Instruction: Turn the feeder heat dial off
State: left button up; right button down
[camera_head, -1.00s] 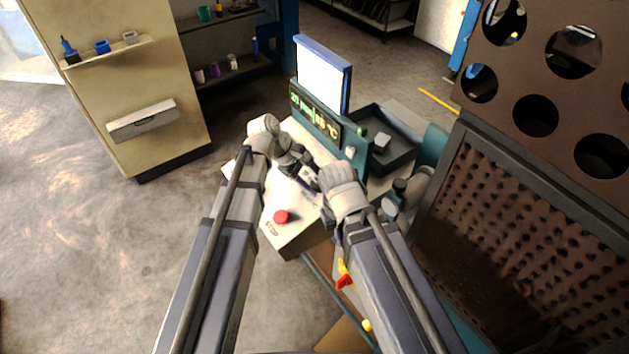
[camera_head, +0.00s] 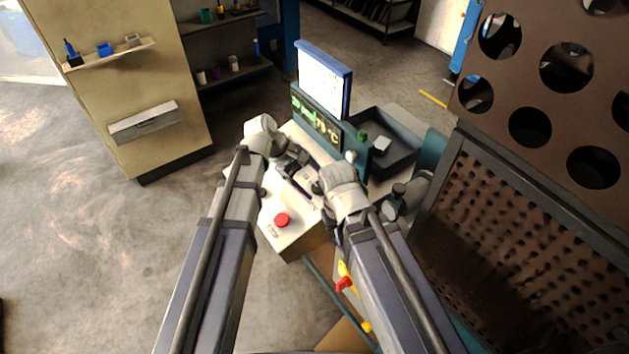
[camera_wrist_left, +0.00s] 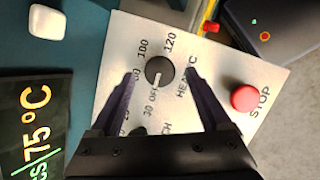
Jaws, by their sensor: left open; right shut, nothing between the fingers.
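The heat dial (camera_wrist_left: 158,71) is a round dark knob on a pale panel (camera_wrist_left: 225,68), with numbers and an OFF mark around it. A light mark on its lower side seems to point towards OFF; I cannot tell its exact setting. My left gripper (camera_wrist_left: 160,78) is open, its two dark fingers on either side of the dial; contact is unclear. In the head view my left gripper (camera_head: 297,166) is over the panel and the dial is not clear. My right gripper (camera_head: 322,190) is shut and empty beside it, its fingertips partly hidden.
A red STOP button (camera_wrist_left: 244,98) is right of the dial in the wrist view. A display (camera_wrist_left: 35,125) reads 75 °C. A dark tray (camera_head: 385,140) stands behind the panel. A large perforated brown machine (camera_head: 520,230) fills the right side.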

pick_arm(q)
jog(key=p+v, duration=0.4)
jog(key=v, duration=0.2)
dwell(0.3)
jog(key=s+f+m+y, duration=0.3)
jog(key=s+m+y, duration=0.4)
jog(key=s+m, duration=0.8)
jog(key=shift+s+a+g+y, duration=0.2)
jog(key=shift+a+g+y, duration=0.1)
jog(key=shift+a+g, duration=0.15)
jog(key=shift+d, duration=0.1)
